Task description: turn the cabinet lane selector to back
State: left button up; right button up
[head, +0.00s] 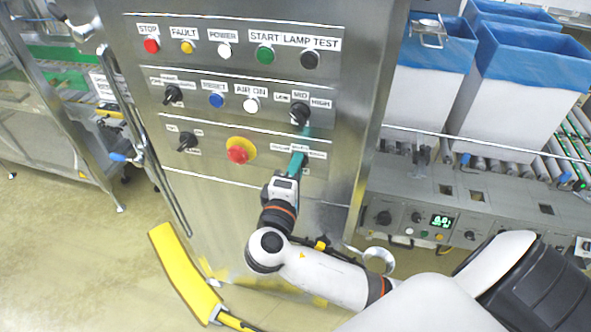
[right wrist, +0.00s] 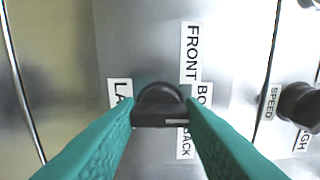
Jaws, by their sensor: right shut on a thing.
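The lane selector (right wrist: 160,106) is a black knob on the steel cabinet front (head: 238,88). In the right wrist view the labels FRONT (right wrist: 190,52), BOTH and BACK (right wrist: 185,143) stand beside it, and part of the LANE label shows at left. A short pale mark shows on the knob's right part, near BOTH and BACK; its exact setting I cannot tell. My right gripper (right wrist: 160,112) is shut on the knob, one teal finger on each side. In the head view the right gripper (head: 297,162) is at the panel's lower right and hides the knob. My left gripper is out of view.
A red emergency button (head: 237,154) on a yellow ring sits left of my right gripper. The speed knob (head: 299,114) is just above it. Other knobs and lamps fill the panel. Blue-lined white boxes (head: 508,90) stand on rollers at right.

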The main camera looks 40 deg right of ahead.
jog(key=shift+f+m+b, duration=0.1)
jog(key=shift+m+b, duration=4.4)
jog(key=shift+b, duration=0.8)
jog(key=o, duration=1)
